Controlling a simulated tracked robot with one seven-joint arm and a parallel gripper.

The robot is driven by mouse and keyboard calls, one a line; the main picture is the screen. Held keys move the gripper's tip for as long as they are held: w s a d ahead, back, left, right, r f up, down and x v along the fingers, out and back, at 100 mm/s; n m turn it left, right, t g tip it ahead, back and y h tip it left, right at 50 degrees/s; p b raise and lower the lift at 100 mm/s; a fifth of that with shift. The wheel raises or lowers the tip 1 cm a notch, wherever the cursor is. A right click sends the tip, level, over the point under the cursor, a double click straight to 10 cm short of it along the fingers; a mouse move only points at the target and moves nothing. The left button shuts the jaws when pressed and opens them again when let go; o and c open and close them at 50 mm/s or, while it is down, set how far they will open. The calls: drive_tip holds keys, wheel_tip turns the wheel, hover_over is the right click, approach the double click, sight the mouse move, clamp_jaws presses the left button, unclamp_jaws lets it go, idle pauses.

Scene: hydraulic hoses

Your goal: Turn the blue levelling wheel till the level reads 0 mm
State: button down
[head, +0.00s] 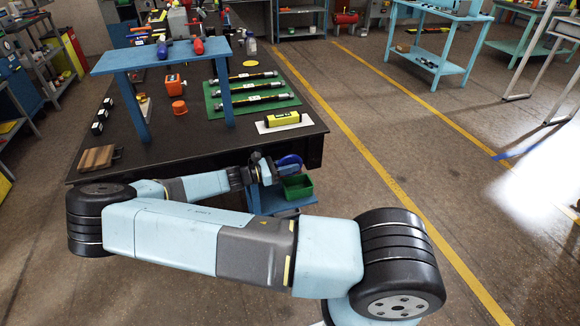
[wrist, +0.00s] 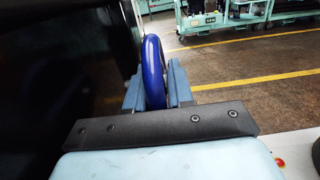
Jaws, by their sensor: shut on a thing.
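The blue levelling wheel (head: 289,162) is at the front right edge of the black bench, below its top. In the wrist view the wheel (wrist: 153,72) stands edge-on between two blue-grey fingers. My gripper (wrist: 155,84) is shut on its rim; in the head view my gripper (head: 274,168) reaches it from the left, and my arm lies along the bench front. A yellow level (head: 283,118) with a dark display lies on a white plate (head: 264,128) near the bench's front right corner. Its reading is too small to make out. The wheel's hub and mount are mostly hidden.
A green bin (head: 298,187) sits on a blue shelf (head: 262,205) just below the wheel. On the bench (head: 200,150) are a blue raised stand (head: 160,56), a green mat (head: 282,104) with hoses, and orange items. Open floor (head: 400,150) lies to the right.

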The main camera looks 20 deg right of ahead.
drive_tip(key=shift+y, duration=0.7)
drive_tip(key=shift+d+y, duration=0.1)
drive_tip(key=shift+y, duration=0.3)
drive_tip(key=c, duration=1.1)
unclamp_jaws()
drive_tip(key=a, duration=0.4)
drive_tip(key=a+r, duration=0.1)
drive_tip(key=a, duration=0.7)
drive_tip(key=shift+w+r, duration=0.1)
drive_tip(key=shift+r, duration=0.3)
drive_tip(key=shift+c, duration=0.3)
